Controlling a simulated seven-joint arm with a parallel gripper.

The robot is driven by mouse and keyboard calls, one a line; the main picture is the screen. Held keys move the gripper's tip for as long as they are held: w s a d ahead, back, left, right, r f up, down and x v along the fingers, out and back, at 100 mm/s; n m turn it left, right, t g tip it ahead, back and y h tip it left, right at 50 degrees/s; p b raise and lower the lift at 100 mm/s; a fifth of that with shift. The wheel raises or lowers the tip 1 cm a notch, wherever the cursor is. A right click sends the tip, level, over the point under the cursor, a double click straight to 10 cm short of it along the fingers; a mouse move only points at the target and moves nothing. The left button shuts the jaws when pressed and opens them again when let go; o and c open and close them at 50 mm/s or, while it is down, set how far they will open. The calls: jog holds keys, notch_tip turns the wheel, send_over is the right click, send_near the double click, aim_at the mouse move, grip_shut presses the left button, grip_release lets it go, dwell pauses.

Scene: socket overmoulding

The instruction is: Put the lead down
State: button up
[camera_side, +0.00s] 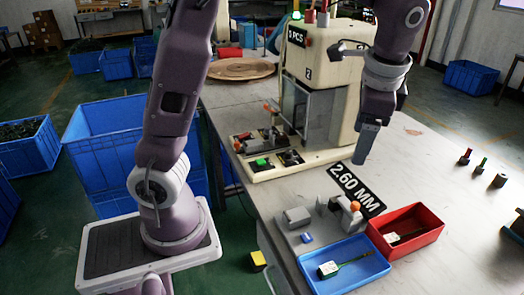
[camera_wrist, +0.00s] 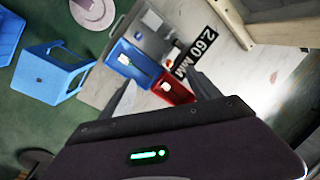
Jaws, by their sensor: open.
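One lead, a white plug with a dark green cable, lies in the blue tray (camera_side: 343,283) at the front of the table. Its white plug (camera_side: 328,269) shows at the tray's left. Another lead with a white plug (camera_side: 391,238) lies in the red tray (camera_side: 425,215) to the right. The wrist view shows white plugs in the blue tray (camera_wrist: 138,73) and the red tray (camera_wrist: 185,95). My gripper (camera_side: 362,160) hangs above the table, behind and above the trays, with nothing seen in it. In the wrist view its fingers (camera_wrist: 165,98) stand wide apart.
The moulding machine (camera_side: 323,65) stands behind the trays, with a fixture and green block (camera_side: 262,162) at its base. A grey gauge device (camera_side: 340,210) and the 2.60 MM sign (camera_side: 356,190) sit behind the trays. The table's right side is mostly clear.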

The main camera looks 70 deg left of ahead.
jog(key=s+r+n+t+h, duration=0.2)
jog(key=s+n+t, duration=0.2)
jog(key=s, duration=1.8)
jog(key=n, duration=0.3)
jog(key=shift+s+n+h, duration=0.25)
jog(key=shift+n+h, duration=0.05)
